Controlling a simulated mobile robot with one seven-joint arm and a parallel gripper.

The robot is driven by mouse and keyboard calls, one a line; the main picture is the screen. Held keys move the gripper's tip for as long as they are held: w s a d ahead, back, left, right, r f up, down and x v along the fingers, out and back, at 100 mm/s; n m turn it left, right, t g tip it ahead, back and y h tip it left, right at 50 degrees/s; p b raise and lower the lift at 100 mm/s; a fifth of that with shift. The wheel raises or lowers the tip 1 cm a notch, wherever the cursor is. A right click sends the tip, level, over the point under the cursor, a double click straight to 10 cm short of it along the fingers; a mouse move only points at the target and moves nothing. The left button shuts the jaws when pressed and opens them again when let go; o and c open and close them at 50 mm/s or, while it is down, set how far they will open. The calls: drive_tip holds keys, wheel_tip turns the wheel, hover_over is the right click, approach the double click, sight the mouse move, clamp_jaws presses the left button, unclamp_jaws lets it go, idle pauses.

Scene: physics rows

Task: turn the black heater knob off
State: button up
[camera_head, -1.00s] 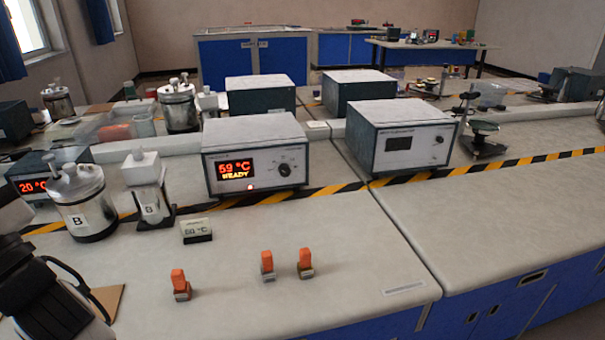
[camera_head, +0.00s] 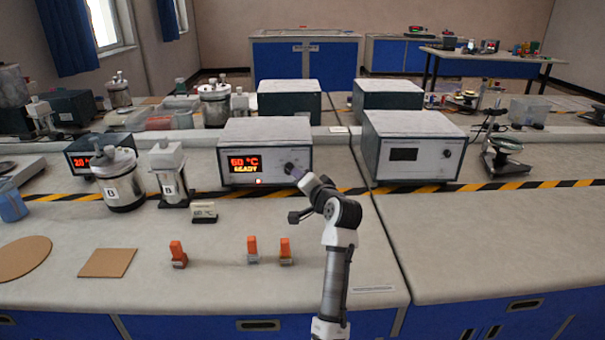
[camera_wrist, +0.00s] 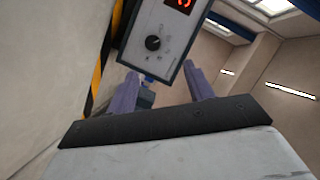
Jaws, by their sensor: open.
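The heater (camera_head: 266,150) is a white-topped box with a lit red display showing a temperature and "READY". Its black knob (camera_wrist: 153,43) shows in the wrist view on the light front panel, beyond my fingers and toward the upper left. I cannot tell whether the fingers touch the panel.
A second box (camera_head: 412,145) with a dark display stands to the right. The right bench is clear in front.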

sight(290, 171)
drive_tip(key=x, duration=0.4)
drive_tip(key=p+x, duration=0.1)
drive_tip(key=x, duration=0.4)
drive_tip(key=d+f+p+x, duration=0.1)
drive_tip(key=x, duration=0.3)
drive_tip(key=shift+w, duration=0.3)
drive_tip(key=shift+c, duration=0.3)
drive_tip(key=c, duration=0.9)
